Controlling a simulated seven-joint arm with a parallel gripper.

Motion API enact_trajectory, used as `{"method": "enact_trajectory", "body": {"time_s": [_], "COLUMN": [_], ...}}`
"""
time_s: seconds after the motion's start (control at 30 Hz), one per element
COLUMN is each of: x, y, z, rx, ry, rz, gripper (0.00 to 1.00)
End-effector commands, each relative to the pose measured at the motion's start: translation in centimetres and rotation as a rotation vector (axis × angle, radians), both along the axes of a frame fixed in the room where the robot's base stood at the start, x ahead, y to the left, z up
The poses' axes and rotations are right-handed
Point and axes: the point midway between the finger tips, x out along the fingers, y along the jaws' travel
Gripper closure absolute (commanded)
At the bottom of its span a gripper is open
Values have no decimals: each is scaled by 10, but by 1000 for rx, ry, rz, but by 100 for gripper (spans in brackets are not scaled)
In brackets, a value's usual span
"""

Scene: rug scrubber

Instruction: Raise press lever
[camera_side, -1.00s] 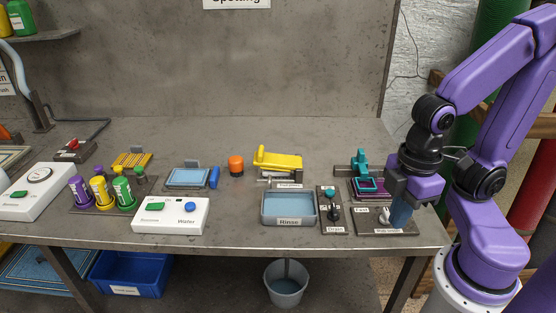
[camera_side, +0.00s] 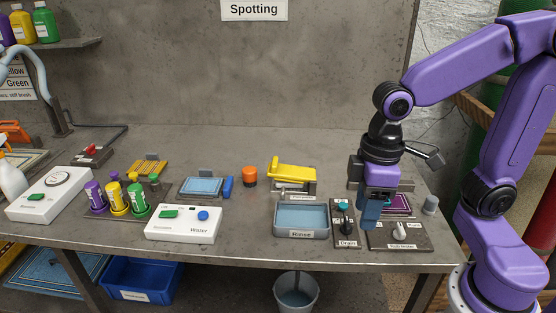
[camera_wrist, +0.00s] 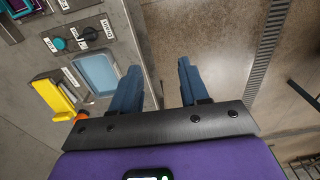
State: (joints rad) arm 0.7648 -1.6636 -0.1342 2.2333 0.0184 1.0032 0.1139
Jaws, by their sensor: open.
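The press (camera_side: 296,187) has a yellow lever (camera_side: 292,172) that lies low across it with a small slope, behind the rinse tray. The yellow lever also shows at the lower left of the wrist view (camera_wrist: 52,100). My gripper (camera_side: 371,212) points down to the right of the press, over the rug holder's left part, apart from the lever. In the wrist view, its two blue fingers (camera_wrist: 158,82) are spread with nothing between them. My gripper hides part of the rug holder area in the side view.
An orange knob (camera_side: 250,176) stands left of the press. The bench behind the press is clear.

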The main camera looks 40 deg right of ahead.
Motion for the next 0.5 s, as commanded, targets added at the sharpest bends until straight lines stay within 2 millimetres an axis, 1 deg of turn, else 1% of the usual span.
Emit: {"method": "enact_trajectory", "body": {"time_s": [0.03,0.1,0.17,0.23,0.37,0.4,0.47,0.5], "x": [20,46,68,95,144,159,182,196], "y": [8,15,19,23,24,23,20,17], "z": [5,12,17,22,31,34,36,38], "rx": [3,7,12,17,27,31,36,39], "ry": [2,6,7,12,18,18,22,23], "rz": [-68,-159,-236,-327,-492,-543,-620,-671], "gripper": [55,55,55,55,55,55,55,55]}}
